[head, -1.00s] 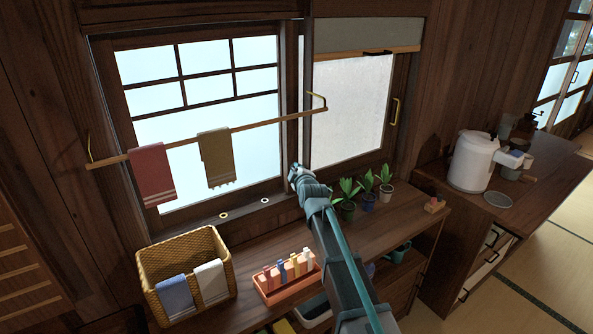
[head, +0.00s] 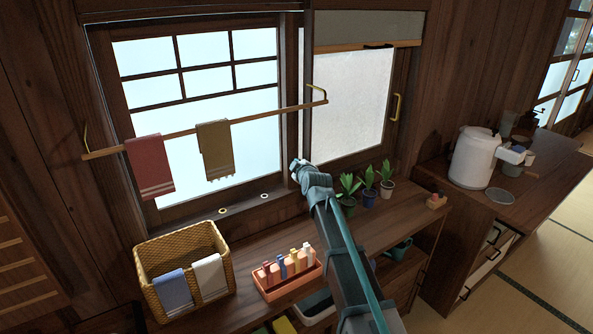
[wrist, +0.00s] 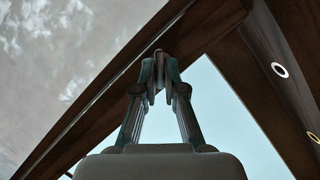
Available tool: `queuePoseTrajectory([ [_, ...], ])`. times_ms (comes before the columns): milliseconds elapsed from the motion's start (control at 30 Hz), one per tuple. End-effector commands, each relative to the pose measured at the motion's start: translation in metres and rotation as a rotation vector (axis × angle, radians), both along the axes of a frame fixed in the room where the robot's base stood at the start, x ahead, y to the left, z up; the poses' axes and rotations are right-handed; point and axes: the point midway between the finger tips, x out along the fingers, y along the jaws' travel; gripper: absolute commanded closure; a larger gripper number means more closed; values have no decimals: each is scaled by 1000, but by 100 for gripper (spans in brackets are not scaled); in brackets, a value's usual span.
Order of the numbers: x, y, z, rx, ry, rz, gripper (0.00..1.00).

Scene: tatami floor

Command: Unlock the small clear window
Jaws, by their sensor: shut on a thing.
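The clear window (head: 207,120) is on the left in the head view, with bright panes and dark wooden bars. A frosted window (head: 350,100) is to its right, and a dark upright frame stands between them. My gripper (head: 297,166) is at the lower part of this frame. In the wrist view my gripper (wrist: 157,65) points at the wooden frame (wrist: 120,90), with frosted glass on the left and clear glass on the right. Its fingers are close together, shut on a small part at the frame, apparently the window lock; the fingertips hide most of it.
A towel rod (head: 240,123) with a red towel (head: 150,166) and an olive towel (head: 214,150) crosses the clear window. Below are a wicker basket (head: 182,247), an orange tray (head: 287,285) and potted plants (head: 368,195) beside my arm. A white kettle (head: 472,157) stands right.

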Motion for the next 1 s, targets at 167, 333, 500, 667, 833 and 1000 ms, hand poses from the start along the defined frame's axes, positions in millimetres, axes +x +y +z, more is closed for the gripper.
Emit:
queuePoseTrajectory([
  [167,2,-1,-3,116,89,0,100],
  [333,3,-3,-1,229,178,-1,100],
  [500,3,-3,0,332,258,0,100],
  [667,4,-4,1,405,317,0,100],
  [833,4,-5,2,455,357,-1,100],
  [1000,3,-5,3,478,375,-1,100],
])
